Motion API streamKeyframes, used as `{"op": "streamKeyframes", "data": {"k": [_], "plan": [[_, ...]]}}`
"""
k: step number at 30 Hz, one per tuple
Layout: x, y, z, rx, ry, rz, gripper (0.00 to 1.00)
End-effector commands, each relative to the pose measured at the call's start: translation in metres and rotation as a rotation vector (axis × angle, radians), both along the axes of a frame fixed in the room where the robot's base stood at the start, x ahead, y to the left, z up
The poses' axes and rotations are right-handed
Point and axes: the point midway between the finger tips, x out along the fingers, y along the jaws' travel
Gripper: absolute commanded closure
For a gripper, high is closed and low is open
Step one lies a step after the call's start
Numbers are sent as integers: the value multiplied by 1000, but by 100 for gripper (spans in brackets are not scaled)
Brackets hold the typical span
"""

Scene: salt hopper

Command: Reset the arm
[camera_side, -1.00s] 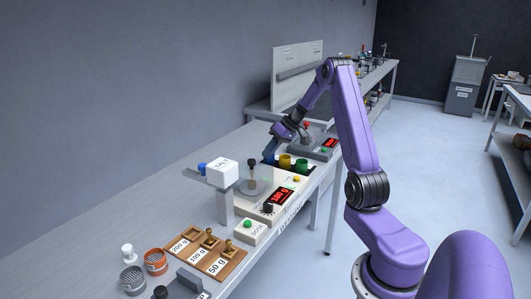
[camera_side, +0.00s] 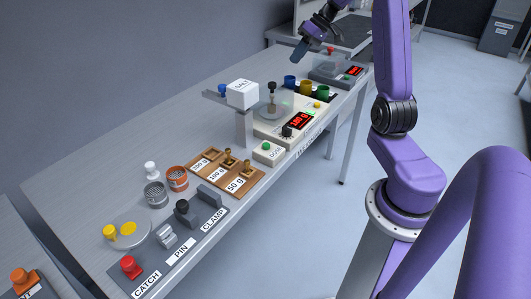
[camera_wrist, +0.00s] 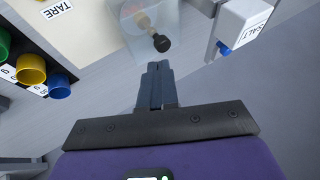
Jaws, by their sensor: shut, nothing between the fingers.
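My gripper (camera_side: 300,54) is raised at the back of the bench, above and behind the coloured cups. In the wrist view its fingers (camera_wrist: 154,72) are together with nothing between them. The white salt hopper (camera_side: 243,94) stands on a grey post and shows at the top right of the wrist view (camera_wrist: 245,22). The scale (camera_side: 288,124) reads 180 g in red. A black-knobbed weight (camera_side: 271,97) stands inside a clear cover on its pan, and its knob shows just beyond my fingertips in the wrist view (camera_wrist: 161,43).
Blue, yellow and green cups (camera_side: 306,86) stand in a row behind the scale. A wooden weight tray (camera_side: 238,177), orange and grey mesh cups (camera_side: 177,178), a dose button (camera_side: 266,148) and CLAMP, PIN and CATCH fixtures (camera_side: 185,213) line the front. The bench's left rear (camera_side: 120,150) is clear.

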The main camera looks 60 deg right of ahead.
Motion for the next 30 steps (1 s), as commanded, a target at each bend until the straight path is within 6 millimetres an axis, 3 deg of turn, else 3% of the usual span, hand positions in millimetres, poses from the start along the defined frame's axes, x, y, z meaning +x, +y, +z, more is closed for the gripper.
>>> {"op": "streamKeyframes", "data": {"k": [1, 3, 8, 15, 24, 30], "plan": [[5, 27, 1, -4, 24, 48, 100], [9, 62, 2, -15, 60, 105, 100], [3, 136, 2, -53, 136, 229, 100], [-31, 232, -1, -140, 219, 409, 100], [-105, 317, -6, -282, 265, 629, 100], [-163, 349, -11, -386, 253, 772, 100]]}}
